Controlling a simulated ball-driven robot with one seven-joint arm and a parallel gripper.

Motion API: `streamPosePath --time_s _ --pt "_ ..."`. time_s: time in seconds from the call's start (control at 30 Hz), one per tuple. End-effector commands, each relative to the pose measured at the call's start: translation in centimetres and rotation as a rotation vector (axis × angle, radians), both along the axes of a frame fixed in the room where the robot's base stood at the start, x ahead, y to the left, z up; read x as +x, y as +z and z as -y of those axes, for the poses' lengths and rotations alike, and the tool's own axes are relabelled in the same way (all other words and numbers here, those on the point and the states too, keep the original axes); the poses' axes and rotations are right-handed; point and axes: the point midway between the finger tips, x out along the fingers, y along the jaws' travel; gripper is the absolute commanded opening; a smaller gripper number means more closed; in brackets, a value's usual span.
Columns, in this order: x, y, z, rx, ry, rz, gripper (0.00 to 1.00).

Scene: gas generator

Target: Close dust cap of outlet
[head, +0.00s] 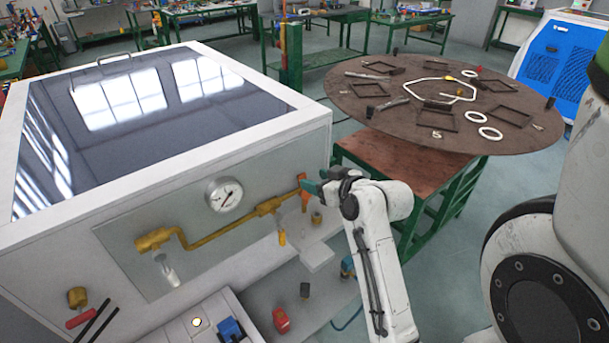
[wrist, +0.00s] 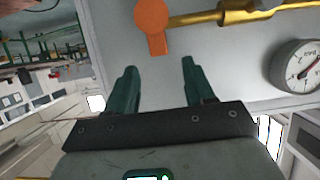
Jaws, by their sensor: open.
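An orange round piece with a tab (wrist: 152,18) sits at the end of the brass pipe (wrist: 230,18) in the wrist view. In the head view this orange piece (head: 304,199) is at the pipe's right end, on the grey panel. I cannot tell for sure whether it is the outlet's dust cap. My gripper (wrist: 160,64) is open and empty, its green fingers spread, with the orange tab just beyond the gap between them. In the head view my gripper (head: 312,187) is beside the orange piece, and my wrist hides part of the area.
A pressure gauge (head: 223,194) is mounted above the brass pipe. A yellow handle (head: 281,238) and a small brass fitting (head: 317,218) are close by. A round brown table (head: 445,135) stands behind at the right. Below are a red part (head: 281,320) and a grey ledge.

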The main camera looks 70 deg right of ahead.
Motion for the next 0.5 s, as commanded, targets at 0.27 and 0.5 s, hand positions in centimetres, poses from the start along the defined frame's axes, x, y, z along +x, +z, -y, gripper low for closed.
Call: streamPosePath --time_s 0.27,0.5 --pt "3.1 -1.5 2.0 0.001 0.000 0.000 0.53" --pt "3.9 -1.9 2.4 0.000 0.000 0.000 0.53"
